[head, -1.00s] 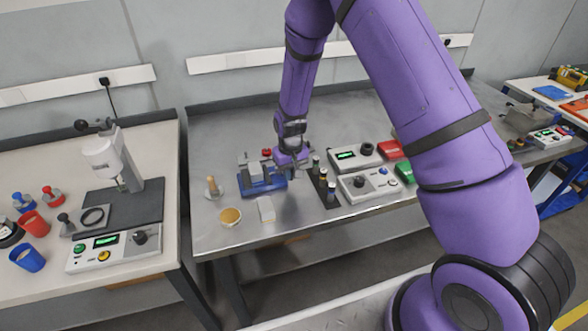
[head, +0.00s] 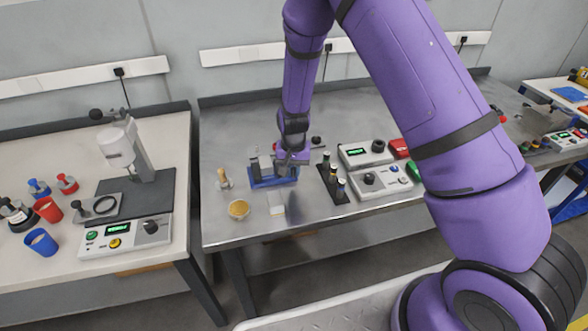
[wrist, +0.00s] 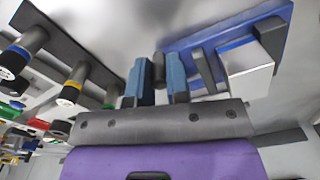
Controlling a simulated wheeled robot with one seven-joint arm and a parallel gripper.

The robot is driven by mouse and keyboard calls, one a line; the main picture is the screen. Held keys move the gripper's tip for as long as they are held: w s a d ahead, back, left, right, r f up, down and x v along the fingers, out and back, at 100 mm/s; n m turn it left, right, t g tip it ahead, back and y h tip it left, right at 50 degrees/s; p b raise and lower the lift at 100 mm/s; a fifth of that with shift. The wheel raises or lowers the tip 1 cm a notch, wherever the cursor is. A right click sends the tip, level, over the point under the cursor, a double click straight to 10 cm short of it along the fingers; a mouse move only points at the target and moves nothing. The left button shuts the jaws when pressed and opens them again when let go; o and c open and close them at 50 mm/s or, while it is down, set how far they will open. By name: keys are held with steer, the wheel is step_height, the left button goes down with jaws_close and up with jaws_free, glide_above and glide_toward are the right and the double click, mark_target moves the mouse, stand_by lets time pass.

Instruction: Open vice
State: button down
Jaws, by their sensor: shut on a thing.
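The vice has a blue base (head: 268,184) and grey jaws, and stands on the metal bench left of my gripper (head: 292,160). In the wrist view its blue base (wrist: 205,32) is at upper right, with a pale grey jaw block (wrist: 248,72) and a darker plate beside it. My gripper (wrist: 158,88) has its two blue-grey fingers on either side of a dark round part, which looks like the vice's handle (wrist: 159,68). The fingers are shut on it at the vice's right side. Much of the handle is hidden by the fingers, and the jaw gap is unclear.
A black rack (head: 332,184) with several capped cylinders stands close right of my gripper. Control boxes (head: 382,182) lie beyond it. A yellow-filled bowl (head: 238,209), a pale block (head: 277,203) and a wooden-handled tool (head: 223,180) are near the vice.

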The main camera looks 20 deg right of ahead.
mark_target(293, 168)
steer(key=c, duration=1.1)
jaws_free()
steer(key=shift+r, duration=0.1)
step_height(293, 168, up, 11)
steer(key=shift+f, duration=0.2)
